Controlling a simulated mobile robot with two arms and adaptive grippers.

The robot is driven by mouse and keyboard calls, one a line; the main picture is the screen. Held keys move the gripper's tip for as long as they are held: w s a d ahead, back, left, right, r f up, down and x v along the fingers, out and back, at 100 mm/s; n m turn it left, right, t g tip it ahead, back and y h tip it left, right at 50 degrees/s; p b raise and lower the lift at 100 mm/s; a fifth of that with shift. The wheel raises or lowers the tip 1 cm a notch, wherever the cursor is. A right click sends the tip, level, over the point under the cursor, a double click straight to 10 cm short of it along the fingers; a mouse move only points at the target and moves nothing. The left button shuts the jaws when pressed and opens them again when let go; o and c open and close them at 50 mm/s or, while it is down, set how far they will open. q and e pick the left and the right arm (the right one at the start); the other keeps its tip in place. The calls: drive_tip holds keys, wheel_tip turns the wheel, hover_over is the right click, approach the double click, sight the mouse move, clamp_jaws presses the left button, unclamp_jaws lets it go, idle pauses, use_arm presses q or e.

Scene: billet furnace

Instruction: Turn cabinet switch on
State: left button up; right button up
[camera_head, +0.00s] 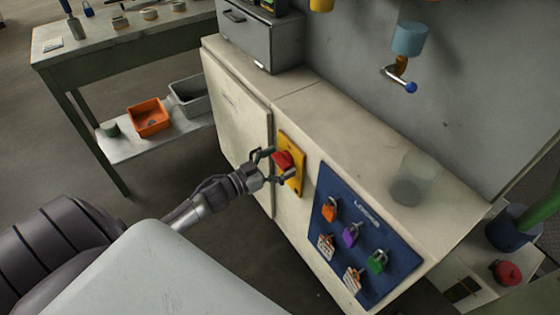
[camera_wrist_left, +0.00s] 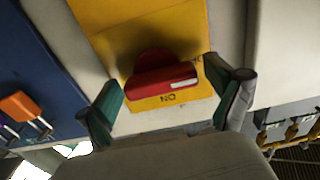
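The cabinet switch is a red rotary knob (camera_head: 283,160) on a yellow plate (camera_head: 293,147) on the front of the beige cabinet (camera_head: 242,118). In the left wrist view, the knob's bar (camera_wrist_left: 160,82) lies crosswise, slightly tilted, with a white mark at its right end. Upside-down "ON" lettering shows on the yellow plate (camera_wrist_left: 140,18) just below it. My left gripper (camera_head: 277,167) is open at the switch. Its fingers stand on either side of the knob, also in the wrist view (camera_wrist_left: 166,80), with small gaps at the bar's ends. My right gripper is out of view.
A blue lock board (camera_head: 347,203) with several coloured padlocks is right of the switch. A clear cup (camera_head: 412,180) and a grey drawer box (camera_head: 258,35) stand on the cabinet top. A green table (camera_head: 110,45) with bins on its lower shelf is at the left.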

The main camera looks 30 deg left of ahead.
use_arm(q)
drive_tip(key=c, duration=0.9)
